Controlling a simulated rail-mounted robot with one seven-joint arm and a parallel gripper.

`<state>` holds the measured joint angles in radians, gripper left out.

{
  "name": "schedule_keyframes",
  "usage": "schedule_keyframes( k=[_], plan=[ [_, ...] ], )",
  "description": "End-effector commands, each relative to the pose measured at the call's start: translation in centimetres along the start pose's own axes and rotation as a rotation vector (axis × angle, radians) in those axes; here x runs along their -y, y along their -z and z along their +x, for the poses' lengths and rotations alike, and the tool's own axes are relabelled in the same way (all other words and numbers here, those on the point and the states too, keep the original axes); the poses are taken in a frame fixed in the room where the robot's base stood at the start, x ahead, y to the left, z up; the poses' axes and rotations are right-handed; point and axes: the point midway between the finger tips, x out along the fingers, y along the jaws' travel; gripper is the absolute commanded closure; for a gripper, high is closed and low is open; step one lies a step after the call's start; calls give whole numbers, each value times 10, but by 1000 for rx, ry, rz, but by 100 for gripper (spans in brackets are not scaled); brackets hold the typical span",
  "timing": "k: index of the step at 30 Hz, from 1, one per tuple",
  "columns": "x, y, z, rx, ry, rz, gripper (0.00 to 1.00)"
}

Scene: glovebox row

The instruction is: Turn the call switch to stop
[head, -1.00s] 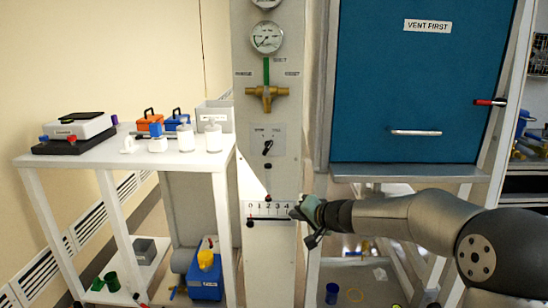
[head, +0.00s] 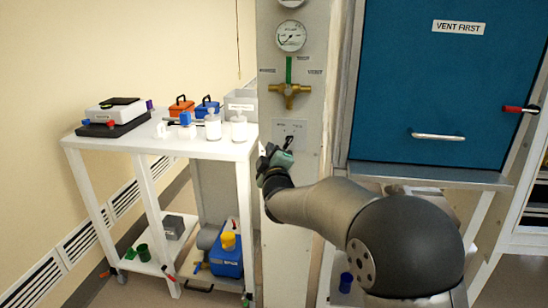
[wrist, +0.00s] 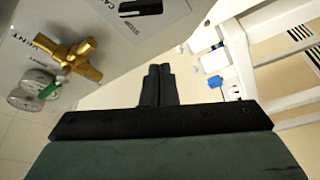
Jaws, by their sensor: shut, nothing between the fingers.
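The call switch is a pale plate (head: 298,128) with a black knob (head: 288,143) on the grey column, below the brass valve. My gripper (head: 267,150) is at the plate's lower left and partly hides it. In the wrist view, the plate (wrist: 170,8) is at the top edge with part of the black knob (wrist: 140,8), cut off by the frame. Its small lettering is upside down and only partly readable. My gripper's fingers (wrist: 158,72) are shut and empty, below the knob in that picture and apart from it.
The brass valve (head: 290,90) and a gauge (head: 291,36) are above the switch. A white cart (head: 190,147) with bottles and boxes stands close to the left. The blue door panel (head: 430,90) with its handle (head: 438,136) is to the right.

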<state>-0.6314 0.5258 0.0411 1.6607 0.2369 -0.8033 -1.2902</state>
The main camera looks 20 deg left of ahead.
Motion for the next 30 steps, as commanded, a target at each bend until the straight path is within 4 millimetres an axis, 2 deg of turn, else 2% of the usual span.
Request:
schedule_keyframes(
  k=[3,8,12,18,30],
  plan=[
    [0,-1,24,2,0,1,100],
    [1,-1,50,1,1,2,100],
    [0,-20,44,4,0,0,100],
    [0,-35,38,2,1,2,100],
    [0,-38,36,1,1,3,100]
  ],
)
